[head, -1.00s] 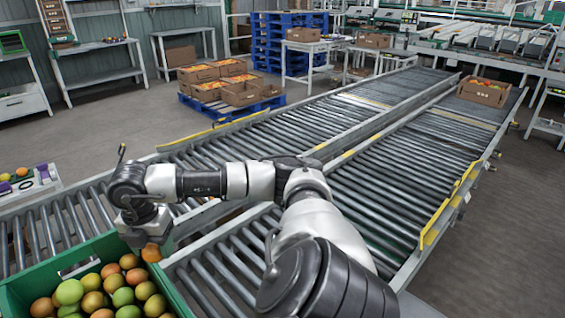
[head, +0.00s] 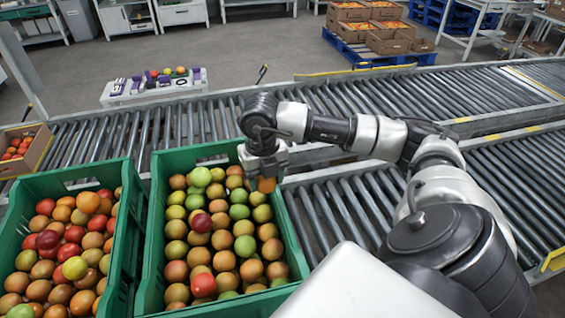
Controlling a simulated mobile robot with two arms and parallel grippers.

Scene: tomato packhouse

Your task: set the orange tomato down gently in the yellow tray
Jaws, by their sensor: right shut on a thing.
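My right gripper (head: 264,166) points down and is shut on the orange tomato (head: 266,185). Only the tomato's lower part shows below the fingers. It hangs by the far right corner of the green crate (head: 293,232), with the rollers behind it. I cannot tell its exact height above the rim. I see no yellow tray in this view. My left gripper is not in view.
A second green crate (head: 133,243) of mixed tomatoes stands to the left. A cardboard box (head: 36,152) of red tomatoes is at the far left. A roller conveyor (head: 190,117) runs behind. A small white stand (head: 150,97) holds several tomatoes and purple items.

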